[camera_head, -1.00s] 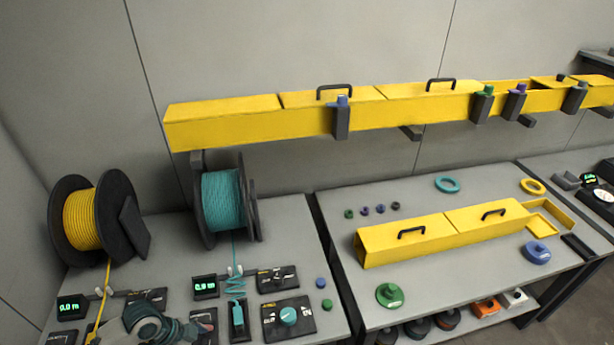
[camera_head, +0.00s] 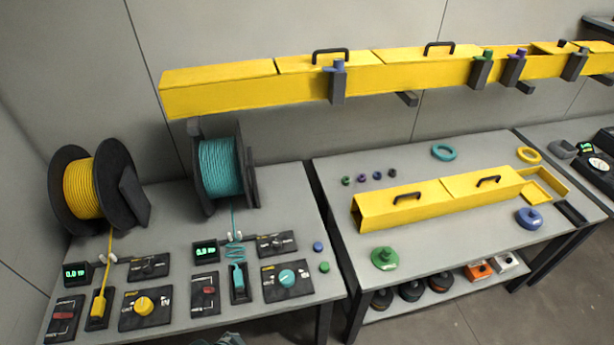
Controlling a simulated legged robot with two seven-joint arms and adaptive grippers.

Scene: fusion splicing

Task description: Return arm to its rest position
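A small grey-teal part of my arm (camera_head: 230,339) shows at the bottom edge, below the front edge of the left table. I cannot tell which arm it belongs to. No gripper fingers can be made out, so neither gripper is in view. The yellow cable spool (camera_head: 84,188) and the teal cable spool (camera_head: 217,167) stand at the back of the left table. The yellow cable runs down to a yellow connector (camera_head: 99,304) in a black holder. The teal cable runs down to a teal connector (camera_head: 238,277) in its holder.
Panels with a yellow knob (camera_head: 144,305) and a teal knob (camera_head: 286,278) lie on the left table (camera_head: 170,228). A yellow trough (camera_head: 432,201) rests on the right table. A long yellow duct (camera_head: 220,92) runs along the wall.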

